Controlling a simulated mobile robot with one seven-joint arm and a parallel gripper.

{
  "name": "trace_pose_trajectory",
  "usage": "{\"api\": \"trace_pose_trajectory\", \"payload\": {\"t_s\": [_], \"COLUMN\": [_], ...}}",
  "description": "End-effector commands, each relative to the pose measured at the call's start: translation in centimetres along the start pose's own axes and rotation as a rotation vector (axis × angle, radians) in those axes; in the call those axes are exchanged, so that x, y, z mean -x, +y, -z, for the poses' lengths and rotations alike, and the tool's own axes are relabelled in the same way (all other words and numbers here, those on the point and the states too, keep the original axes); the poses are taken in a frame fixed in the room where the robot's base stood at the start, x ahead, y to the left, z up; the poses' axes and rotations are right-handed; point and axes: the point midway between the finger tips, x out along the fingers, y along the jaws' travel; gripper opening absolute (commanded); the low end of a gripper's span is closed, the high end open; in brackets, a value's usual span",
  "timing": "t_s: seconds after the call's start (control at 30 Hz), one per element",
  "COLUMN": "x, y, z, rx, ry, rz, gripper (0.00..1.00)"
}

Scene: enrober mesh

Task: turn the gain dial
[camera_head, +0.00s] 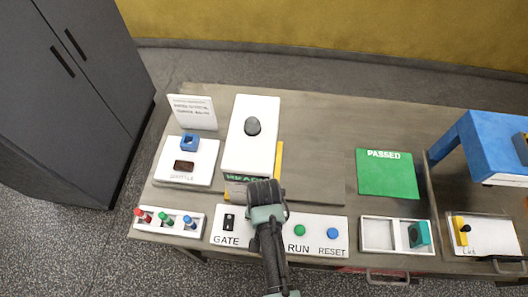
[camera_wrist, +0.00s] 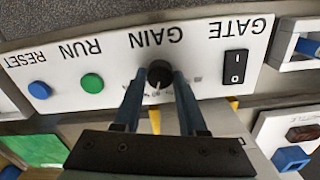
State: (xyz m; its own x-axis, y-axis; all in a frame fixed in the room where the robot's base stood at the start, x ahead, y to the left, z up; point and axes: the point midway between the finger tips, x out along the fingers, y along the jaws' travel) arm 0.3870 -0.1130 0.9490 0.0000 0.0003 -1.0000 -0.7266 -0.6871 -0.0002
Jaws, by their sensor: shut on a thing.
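The gain dial (camera_wrist: 159,72) is a small black round knob with a pale pointer line, on a white panel (camera_wrist: 205,68) under the label GAIN. In the wrist view my gripper (camera_wrist: 159,80) has one blue-grey finger on each side of the dial, shut on it. In the head view my gripper (camera_head: 264,200) is over the middle of the panel (camera_head: 338,222), and my arm hides the dial and its label. The scale marks around the dial are too small to read.
On the panel are a black GATE rocker switch (camera_head: 229,220), a green RUN button (camera_head: 300,231) and a blue RESET button (camera_head: 333,233). A green PASSED mat (camera_head: 387,175) lies right; bare table lies between.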

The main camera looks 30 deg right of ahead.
Motion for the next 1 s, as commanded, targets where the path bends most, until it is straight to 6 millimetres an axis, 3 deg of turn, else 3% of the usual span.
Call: {"api": "trace_pose_trajectory", "payload": {"t_s": [0.43,1.0], "x": [0.11,0.11], "y": [0.0,-0.01], "z": [-0.01,0.02], "rx": [0.081,0.508], "ry": [-0.001,-0.001], "rz": [-0.001,-0.001], "gripper": [0.0,0.0]}}
